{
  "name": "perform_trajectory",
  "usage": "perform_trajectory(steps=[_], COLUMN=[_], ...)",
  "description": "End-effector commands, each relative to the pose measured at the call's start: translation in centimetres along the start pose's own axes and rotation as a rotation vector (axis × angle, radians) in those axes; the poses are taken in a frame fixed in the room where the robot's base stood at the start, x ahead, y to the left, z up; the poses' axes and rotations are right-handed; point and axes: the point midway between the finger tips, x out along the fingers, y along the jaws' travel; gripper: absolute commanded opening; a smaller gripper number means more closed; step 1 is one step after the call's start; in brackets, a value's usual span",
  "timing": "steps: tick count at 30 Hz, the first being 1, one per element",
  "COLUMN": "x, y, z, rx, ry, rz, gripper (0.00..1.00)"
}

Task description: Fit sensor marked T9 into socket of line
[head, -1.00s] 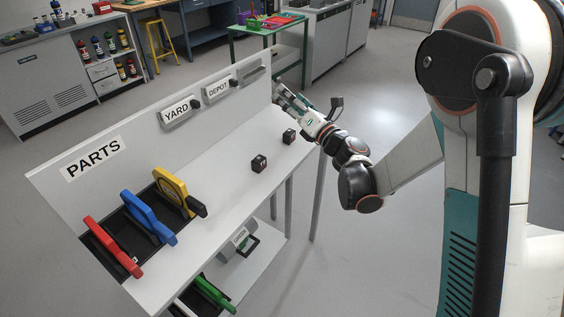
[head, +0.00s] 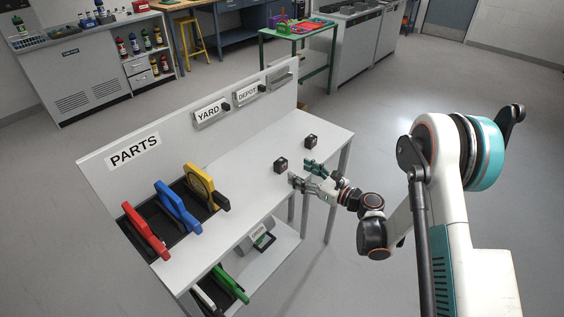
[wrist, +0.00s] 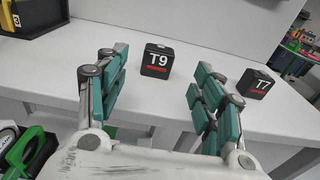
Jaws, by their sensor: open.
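The sensor marked T9 (wrist: 157,61) is a small black cube with white lettering and a red bar. It stands on the grey bench top, and also shows in the head view (head: 281,165). A similar cube marked T7 (wrist: 254,84) stands to its right, also in the head view (head: 311,141). My gripper (wrist: 158,76) is open and empty, with T9 ahead between its two fingers, not touching. In the head view my gripper (head: 300,172) is over the bench's front part. No socket marked "line" can be read.
The back panel carries plates lettered YARD (head: 208,113) and DEPOT (head: 247,95), each with a black knob. Red (head: 145,232), blue (head: 177,207) and yellow (head: 205,185) handled parts sit in a dark tray at left. A lower shelf holds a GREEN-labelled box.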

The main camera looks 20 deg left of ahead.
Motion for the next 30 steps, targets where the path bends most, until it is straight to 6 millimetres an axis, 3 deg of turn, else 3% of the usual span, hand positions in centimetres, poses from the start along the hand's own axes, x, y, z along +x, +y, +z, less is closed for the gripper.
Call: perform_trajectory(steps=[6, 14, 24, 30], x=[3.5, 4.8, 9.1, 9.5], y=[0.1, 0.1, 0.1, 0.1], z=[-0.4, -0.4, -0.8, -0.6], rx=[0.000, 0.001, 0.001, 0.001], ry=[0.000, 0.000, 0.000, 0.000], rz=[0.002, 0.002, 0.001, 0.000], gripper=[0.62, 0.62, 0.62, 0.62])
